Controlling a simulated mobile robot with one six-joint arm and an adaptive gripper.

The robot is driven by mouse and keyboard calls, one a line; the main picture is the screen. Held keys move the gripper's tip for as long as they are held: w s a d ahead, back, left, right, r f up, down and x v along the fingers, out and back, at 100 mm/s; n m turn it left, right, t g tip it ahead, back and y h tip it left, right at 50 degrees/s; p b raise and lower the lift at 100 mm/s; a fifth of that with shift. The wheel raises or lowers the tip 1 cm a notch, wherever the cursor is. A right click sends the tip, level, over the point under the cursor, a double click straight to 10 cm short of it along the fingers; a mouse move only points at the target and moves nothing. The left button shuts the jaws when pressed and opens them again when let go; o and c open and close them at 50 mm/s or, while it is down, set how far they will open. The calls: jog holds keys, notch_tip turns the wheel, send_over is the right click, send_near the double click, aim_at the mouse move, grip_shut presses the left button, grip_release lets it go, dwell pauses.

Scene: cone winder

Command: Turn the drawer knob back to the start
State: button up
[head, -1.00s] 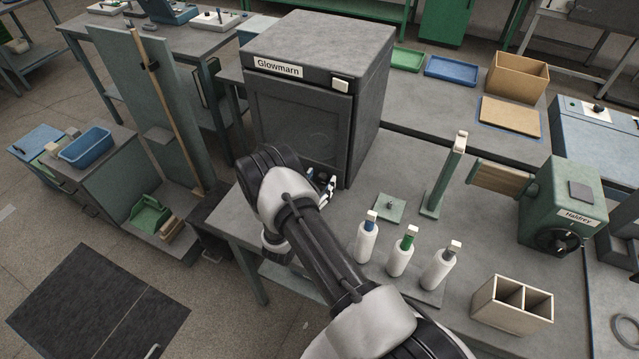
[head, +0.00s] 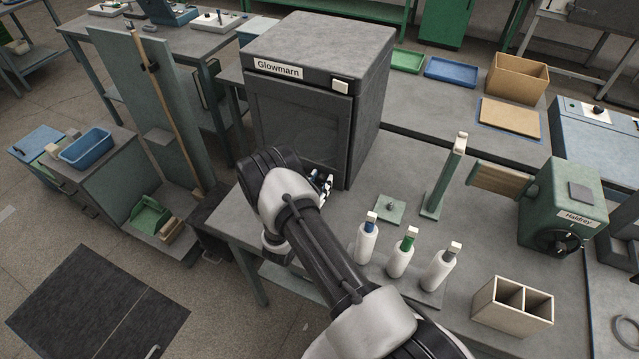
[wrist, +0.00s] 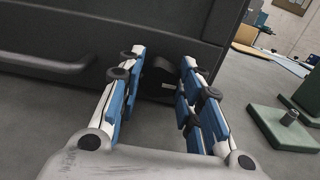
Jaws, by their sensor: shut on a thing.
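The dark Glowmarn cabinet (head: 300,120) stands on the grey workbench, and its front fills the upper left of the wrist view (wrist: 100,25). A small black knob (wrist: 158,76) sits low on this front, toward its right side. My gripper (wrist: 157,72) is shut on the knob, with one blue-and-white finger on each side of it. In the head view, my gripper (head: 322,182) is at the cabinet's lower right front, and the knob cannot be made out there. The knob's turn angle cannot be read.
A dark bar handle (wrist: 50,66) runs along the cabinet front left of the knob. A green plate with a peg (head: 390,208) and several white bottles (head: 367,243) stand to the right on the bench. A green post (head: 442,182) stands beyond the plate.

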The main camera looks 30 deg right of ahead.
jog(key=shift+n, duration=0.4)
jog(key=n+b, duration=0.1)
jog(key=n, duration=0.2)
jog(key=n+b, duration=0.1)
jog(key=n, duration=0.3)
jog(key=shift+w+a+f+n, duration=0.1)
jog(key=shift+n, duration=0.2)
jog(key=n+b, duration=0.1)
jog(key=n, duration=0.3)
jog(key=shift+f+n, duration=0.1)
jog(key=shift+n, duration=2.2)
jog(key=o, duration=1.1)
jog(key=shift+c, duration=0.2)
